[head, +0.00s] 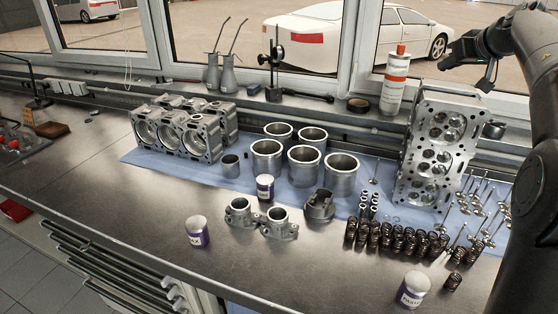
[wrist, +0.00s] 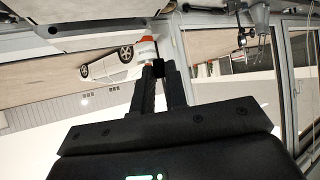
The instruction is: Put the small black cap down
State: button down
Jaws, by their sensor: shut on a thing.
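My gripper (wrist: 159,72) is shut on the small black cap (wrist: 158,68), which shows as a dark block between the two fingertips in the wrist view. In the head view my gripper (head: 447,64) is raised at the upper right, in front of the window and well above the bench. The cap cannot be made out clearly in the head view.
The bench (head: 110,190) has bare metal at left and front. A blue mat (head: 215,180) bears an engine block (head: 172,138), several cylinder liners (head: 305,165) and springs (head: 395,238). An orange-capped bottle (head: 395,85) stands by the window. Small jars (head: 197,232) stand near the front.

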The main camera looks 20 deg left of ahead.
jog(key=s+a+f+n+g+y, duration=0.15)
jog(key=a+f, duration=0.35)
jog(key=a, duration=0.5)
jog(key=s+a+f+n+g+y, duration=0.15)
jog(key=a+f, duration=0.25)
jog(key=a, duration=0.7)
jog(key=s+a+f+n, duration=0.15)
jog(key=a+f, duration=0.35)
jog(key=a, duration=0.5)
jog(key=s+a+f+n+g, duration=0.1)
jog(key=s+a+f, duration=0.6)
jog(key=a, duration=0.4)
jog(key=s+a+f+n+g+y, duration=0.1)
jog(key=s+a+f+n, duration=0.1)
jog(key=s+a+f, duration=0.5)
jog(key=s+a+f+n+g+y, duration=0.1)
jog(key=s+a+f, duration=0.6)
jog(key=a+f, duration=0.4)
jog(key=shift+s+a+n+g, duration=0.15)
jog(key=shift+s+a+g, duration=0.05)
jog(key=shift+a, duration=0.9)
jog(key=shift+s+a+n+g, duration=0.1)
jog(key=shift+s+a+g, duration=0.1)
jog(key=shift+a, duration=0.9)
jog(key=shift+a+f, duration=0.15)
jog(key=shift+f, duration=1.95)
